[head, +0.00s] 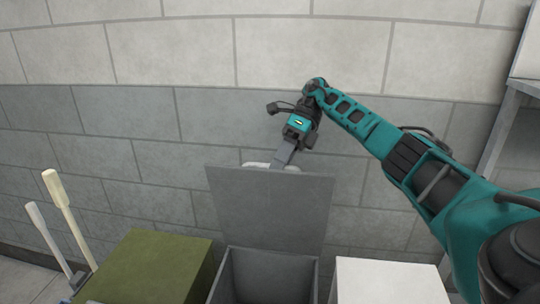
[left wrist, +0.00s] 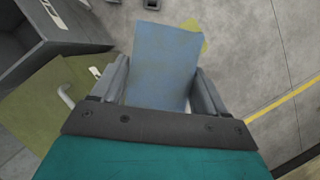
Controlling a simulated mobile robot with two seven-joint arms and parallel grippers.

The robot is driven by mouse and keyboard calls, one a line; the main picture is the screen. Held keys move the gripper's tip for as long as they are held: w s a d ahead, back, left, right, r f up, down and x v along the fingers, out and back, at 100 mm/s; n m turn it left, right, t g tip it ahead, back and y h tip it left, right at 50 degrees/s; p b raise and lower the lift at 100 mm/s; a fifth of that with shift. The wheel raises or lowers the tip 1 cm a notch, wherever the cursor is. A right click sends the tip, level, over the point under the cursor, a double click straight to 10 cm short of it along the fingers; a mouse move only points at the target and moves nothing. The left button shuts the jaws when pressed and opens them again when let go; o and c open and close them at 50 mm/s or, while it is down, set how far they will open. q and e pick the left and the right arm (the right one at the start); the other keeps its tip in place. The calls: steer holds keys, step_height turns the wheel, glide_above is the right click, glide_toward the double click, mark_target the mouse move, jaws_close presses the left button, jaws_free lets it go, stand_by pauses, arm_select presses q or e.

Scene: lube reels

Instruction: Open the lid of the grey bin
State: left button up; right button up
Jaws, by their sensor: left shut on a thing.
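The grey bin (head: 268,280) stands against the wall between two other bins. Its lid (head: 270,208) is raised nearly upright, and the dark inside shows below it. My right gripper (head: 284,158) is above the lid's top edge, its fingers pointing down toward the back of the lid. The fingertips are partly hidden, so I cannot tell whether they are open or touching. My left gripper (left wrist: 162,90) shows in the left wrist view, shut on a flat blue thing (left wrist: 162,55). It is out of the head view.
A green-lidded bin (head: 150,265) stands left of the grey bin and a white-lidded bin (head: 388,282) right of it. Long handles (head: 62,205) lean at the far left. A grey frame (head: 505,110) stands at the right. The wall is close behind.

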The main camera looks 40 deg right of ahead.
arm_select(q)
step_height(320, 180, up, 2)
steer(key=shift+r+p, duration=0.1)
steer(key=shift+p, duration=0.95)
steer(key=shift+r+p, duration=0.5)
steer(key=shift+p, duration=0.05)
steer(key=shift+r+p, duration=0.45)
arm_select(e)
steer(key=v, duration=0.7)
arm_select(q)
steer(key=shift+s, duration=0.1)
arm_select(e)
steer(key=shift+s+d, duration=0.1)
steer(key=shift+s, duration=0.05)
